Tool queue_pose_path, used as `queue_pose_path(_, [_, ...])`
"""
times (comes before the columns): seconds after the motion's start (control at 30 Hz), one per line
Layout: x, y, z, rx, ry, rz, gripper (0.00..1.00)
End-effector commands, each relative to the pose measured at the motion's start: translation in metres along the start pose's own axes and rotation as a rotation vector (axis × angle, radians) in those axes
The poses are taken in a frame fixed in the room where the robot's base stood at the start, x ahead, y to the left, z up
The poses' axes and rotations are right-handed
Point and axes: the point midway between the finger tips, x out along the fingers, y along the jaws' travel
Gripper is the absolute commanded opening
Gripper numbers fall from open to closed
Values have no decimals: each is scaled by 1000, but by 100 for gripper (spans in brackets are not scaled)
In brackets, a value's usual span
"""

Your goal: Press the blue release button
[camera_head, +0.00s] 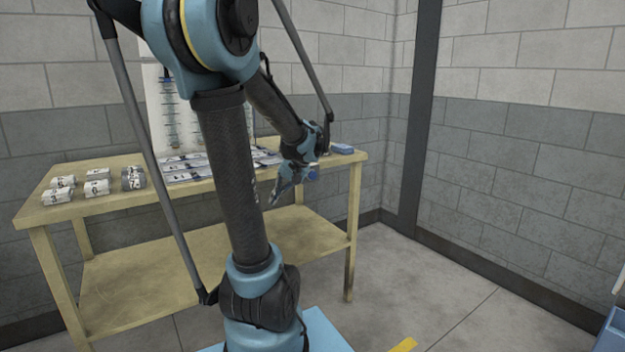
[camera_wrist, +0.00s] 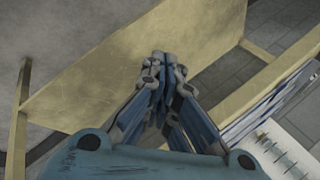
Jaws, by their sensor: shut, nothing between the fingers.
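My gripper (camera_head: 272,203) hangs in front of the wooden table's front edge, pointing down and to the left in the head view. Its fingers are together and empty; in the wrist view (camera_wrist: 160,58) the tips meet above the lower shelf. I cannot clearly make out the blue release button. A small blue patch (camera_head: 313,174) shows just right of my gripper at the table edge; I cannot tell whether it is the button. A white panel (camera_head: 152,105) with reel-like columns stands behind the table, partly hidden by my arm. It also shows in the wrist view (camera_wrist: 285,148).
The wooden table (camera_head: 120,208) has a lower shelf (camera_head: 130,290). Several numbered white blocks (camera_head: 97,183) stand at its left. Printed sheets (camera_head: 185,167) lie in the middle. A blue item (camera_head: 342,149) lies at the right end.

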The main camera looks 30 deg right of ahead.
Motion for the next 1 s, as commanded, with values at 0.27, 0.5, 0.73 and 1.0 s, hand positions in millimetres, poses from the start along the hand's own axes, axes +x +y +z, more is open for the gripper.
queue_pose_path(0.27, [-42,76,-78,128,113,-130,0])
queue_pose_path(0.5, [-72,137,-114,191,200,-214,0])
queue_pose_path(0.73, [-83,160,-123,208,234,-243,0])
queue_pose_path(1.0, [-83,161,-123,208,234,-244,0])
